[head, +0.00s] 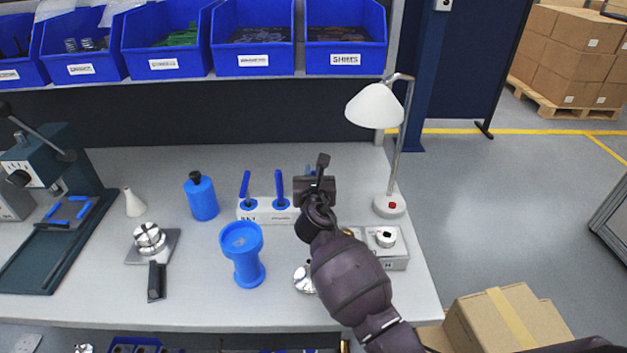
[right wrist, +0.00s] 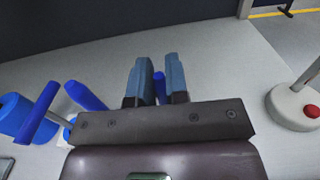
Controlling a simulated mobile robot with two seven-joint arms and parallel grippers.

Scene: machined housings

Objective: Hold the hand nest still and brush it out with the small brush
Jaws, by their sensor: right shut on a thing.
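What looks like the hand nest (head: 172,246), a flat grey plate with a black handle (head: 155,282), lies on the bench at left, with a round silver part (head: 149,237) on it. My right gripper (head: 318,172) is at the right end of a white tool rack (head: 262,214). It is shut on a slim blue thing (right wrist: 159,88) between its fingers, possibly a tool handle; whether this is the small brush I cannot tell. Two blue handles (head: 246,184) (head: 279,185) stand in the rack to its left. My left gripper is not in view.
A blue flared stand (head: 242,255) and a blue bottle (head: 202,198) stand mid-bench. A lamp (head: 389,205) and a grey box (head: 396,256) are at right. A silver part (head: 303,279) is partly hidden by my arm. A dark press (head: 75,195) stands at left.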

